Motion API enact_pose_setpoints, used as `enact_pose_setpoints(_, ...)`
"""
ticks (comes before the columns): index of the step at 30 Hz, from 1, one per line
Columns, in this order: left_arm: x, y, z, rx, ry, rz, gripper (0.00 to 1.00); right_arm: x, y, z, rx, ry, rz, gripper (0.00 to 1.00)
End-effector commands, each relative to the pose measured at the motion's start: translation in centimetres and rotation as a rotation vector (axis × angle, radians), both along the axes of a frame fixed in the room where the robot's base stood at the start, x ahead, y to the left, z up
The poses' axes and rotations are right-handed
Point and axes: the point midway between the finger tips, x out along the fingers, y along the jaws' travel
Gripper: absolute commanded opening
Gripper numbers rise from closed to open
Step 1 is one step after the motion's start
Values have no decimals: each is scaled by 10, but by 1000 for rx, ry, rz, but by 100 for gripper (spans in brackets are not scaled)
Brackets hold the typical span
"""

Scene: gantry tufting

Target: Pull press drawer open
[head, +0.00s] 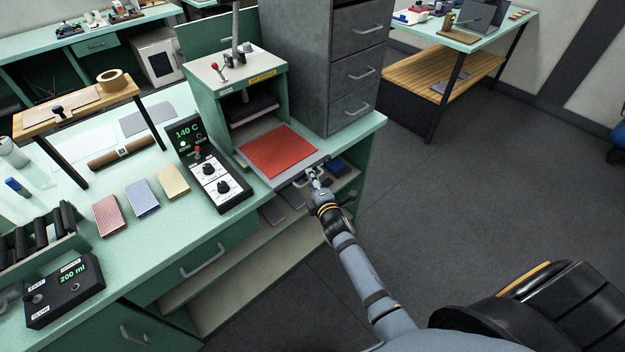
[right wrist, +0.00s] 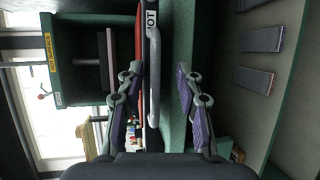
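The heat press (head: 205,80) is a green box with a pale top and a red-knobbed lever, standing on the green bench. Its drawer (head: 255,178) is a flat grey tray that sticks out of the press front, with a red sheet (head: 280,151) lying on it. The drawer's grey bar handle (right wrist: 154,75) runs up the middle of the right wrist view. My right gripper (head: 314,177) is at the drawer front. In the right wrist view its fingers (right wrist: 160,88) are apart, one on each side of the handle, with gaps showing. My left gripper is out of view.
A grey drawer cabinet (head: 352,75) stands right beside the press. A black control box (head: 207,168) reading 140 C stands left of the drawer. Small dark blocks (head: 272,212) lie on a shelf below. The floor to the right is clear.

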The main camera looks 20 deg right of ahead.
Motion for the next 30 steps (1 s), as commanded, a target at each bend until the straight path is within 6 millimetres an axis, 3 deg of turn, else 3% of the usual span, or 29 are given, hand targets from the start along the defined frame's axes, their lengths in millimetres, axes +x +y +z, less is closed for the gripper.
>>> enact_pose_setpoints(15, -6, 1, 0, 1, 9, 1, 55, -4, 1, 4, 1, -6, 1, 32)
enact_pose_setpoints(30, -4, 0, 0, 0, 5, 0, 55, -106, 6, 21, 3, -2, 1, 32)
